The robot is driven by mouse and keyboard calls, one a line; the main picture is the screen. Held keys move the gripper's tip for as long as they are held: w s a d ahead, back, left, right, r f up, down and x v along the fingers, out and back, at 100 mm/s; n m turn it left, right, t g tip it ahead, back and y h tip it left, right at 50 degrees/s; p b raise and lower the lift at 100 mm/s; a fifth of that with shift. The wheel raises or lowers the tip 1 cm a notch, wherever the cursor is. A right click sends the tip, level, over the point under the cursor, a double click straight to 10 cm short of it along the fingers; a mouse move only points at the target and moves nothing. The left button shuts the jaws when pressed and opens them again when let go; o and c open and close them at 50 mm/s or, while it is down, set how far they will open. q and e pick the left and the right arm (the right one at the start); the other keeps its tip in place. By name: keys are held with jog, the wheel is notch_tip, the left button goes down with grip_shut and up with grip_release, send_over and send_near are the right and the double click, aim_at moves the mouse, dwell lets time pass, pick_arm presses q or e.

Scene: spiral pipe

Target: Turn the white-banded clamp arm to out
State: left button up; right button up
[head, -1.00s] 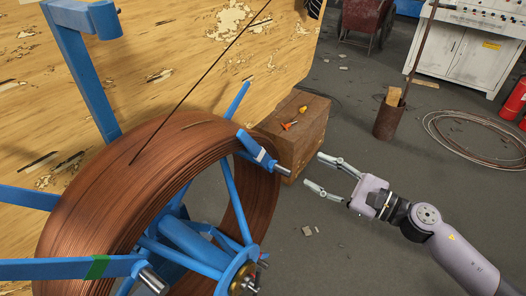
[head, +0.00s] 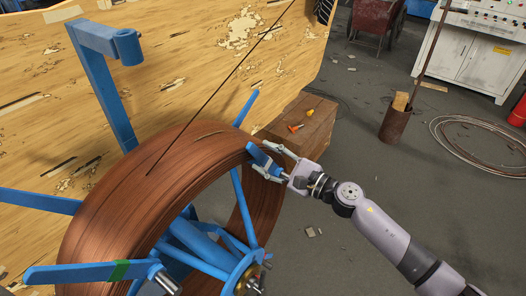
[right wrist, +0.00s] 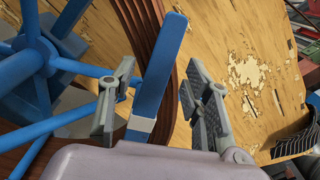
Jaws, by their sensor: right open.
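The white-banded clamp arm (head: 257,156) is a short blue bar at the right side of the copper coil (head: 110,200), lying across the coil's rim. In the right wrist view the blue bar (right wrist: 162,70) stands between my two fingers, with its white band (right wrist: 142,123) low, close to the palm. My right gripper (head: 268,160) is open, one finger on each side of the bar. In the right wrist view, gaps show between the fingers (right wrist: 157,85) and the bar, wider on the right. My left gripper is not in view.
A green-banded blue clamp arm (head: 85,271) sits at the coil's lower left. Blue spokes and a hub (head: 200,245) fill the coil's middle. A wooden box (head: 312,128) with small tools stands behind my gripper.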

jog(key=shift+x, duration=0.85)
grip_shut()
dwell(0.3)
